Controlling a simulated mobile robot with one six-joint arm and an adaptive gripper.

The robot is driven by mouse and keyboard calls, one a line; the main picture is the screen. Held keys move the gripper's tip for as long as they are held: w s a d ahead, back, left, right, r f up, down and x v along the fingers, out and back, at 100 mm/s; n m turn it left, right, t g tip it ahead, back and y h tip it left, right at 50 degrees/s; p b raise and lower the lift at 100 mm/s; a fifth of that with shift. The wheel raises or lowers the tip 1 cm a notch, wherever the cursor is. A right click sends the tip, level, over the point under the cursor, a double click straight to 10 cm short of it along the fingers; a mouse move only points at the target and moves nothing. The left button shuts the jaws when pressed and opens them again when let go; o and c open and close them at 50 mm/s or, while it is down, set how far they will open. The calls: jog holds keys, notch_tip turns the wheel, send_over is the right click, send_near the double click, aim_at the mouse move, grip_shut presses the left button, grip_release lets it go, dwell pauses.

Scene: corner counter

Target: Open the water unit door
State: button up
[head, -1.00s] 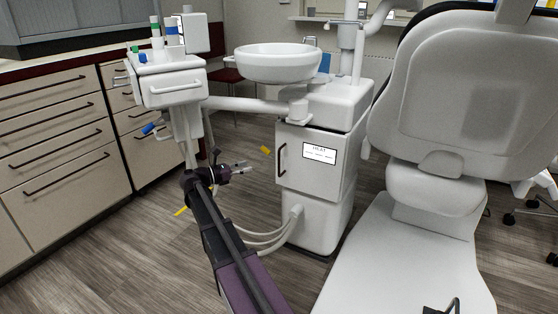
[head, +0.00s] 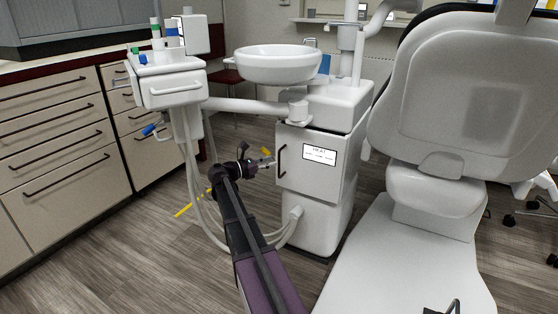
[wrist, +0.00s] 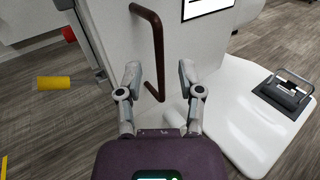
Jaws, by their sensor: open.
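The water unit door (head: 318,170) is the white front panel of the cabinet under the basin, with a label reading HEAT. It looks shut. Its dark vertical bar handle (head: 282,160) is on the left edge. In the wrist view the handle (wrist: 158,50) shows dark red-brown, rising ahead of the fingers, with its lower end between them in the picture. My gripper (head: 268,162) is just left of the handle. In the wrist view my gripper (wrist: 158,80) has its fingers apart and nothing held. I cannot tell whether the handle is within the fingers' reach.
The dental chair (head: 420,245) stands close on the right. A white basin (head: 278,64) is above the cabinet. An instrument unit (head: 172,85) with hanging hoses is at left, near drawers (head: 60,150). A yellow piece (wrist: 54,83) shows left of the gripper. Wood floor is open at front left.

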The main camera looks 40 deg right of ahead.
aim_at(279, 177)
jog(key=shift+s+d, duration=0.2)
jog(key=shift+d, duration=0.85)
jog(key=shift+s+d, duration=0.2)
jog(key=shift+d, duration=0.85)
grip_shut()
